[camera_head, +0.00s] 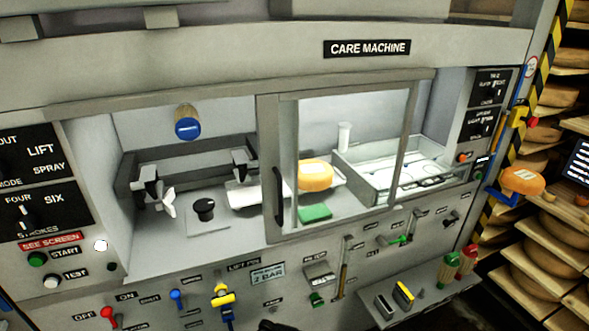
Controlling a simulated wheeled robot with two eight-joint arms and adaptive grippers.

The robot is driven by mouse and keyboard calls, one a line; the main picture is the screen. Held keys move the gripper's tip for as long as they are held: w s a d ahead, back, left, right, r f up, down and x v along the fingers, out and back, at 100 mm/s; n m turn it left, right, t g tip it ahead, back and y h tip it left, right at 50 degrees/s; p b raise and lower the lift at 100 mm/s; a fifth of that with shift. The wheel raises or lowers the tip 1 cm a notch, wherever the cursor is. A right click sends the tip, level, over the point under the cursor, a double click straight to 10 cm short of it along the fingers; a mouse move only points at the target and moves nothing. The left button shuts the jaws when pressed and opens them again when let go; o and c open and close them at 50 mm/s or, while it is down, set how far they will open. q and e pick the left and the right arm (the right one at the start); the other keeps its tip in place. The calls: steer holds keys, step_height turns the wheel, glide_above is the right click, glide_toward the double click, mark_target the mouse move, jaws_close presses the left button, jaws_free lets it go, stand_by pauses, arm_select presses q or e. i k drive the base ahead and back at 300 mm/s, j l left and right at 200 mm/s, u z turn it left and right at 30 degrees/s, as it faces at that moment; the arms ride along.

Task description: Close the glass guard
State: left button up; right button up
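The glass guard (266,160) is a grey-framed clear sliding panel on the front of the care machine. It covers the right part of the machine's opening, and the left part is uncovered. Its black vertical handle (279,197) is on its left frame post. Behind the glass are an orange cheese wheel (315,175) on a white tray and a green block (314,213). Neither gripper can be made out. A small dark shape cuts into the bottom edge of the view, too little of it to identify.
Black clamps (153,187) and a black knob (204,208) sit in the uncovered left bay. Levers, including a yellow one (222,298), stick out of the front panel. A shelf with red and green handles (467,262) juts out at lower right. Cheese racks stand at right.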

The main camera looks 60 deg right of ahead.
mark_target(266, 105)
steer(key=k+z, duration=0.15)
steer(key=z, duration=2.3)
steer(key=l+z, duration=0.2)
steer(key=k+l, duration=0.05)
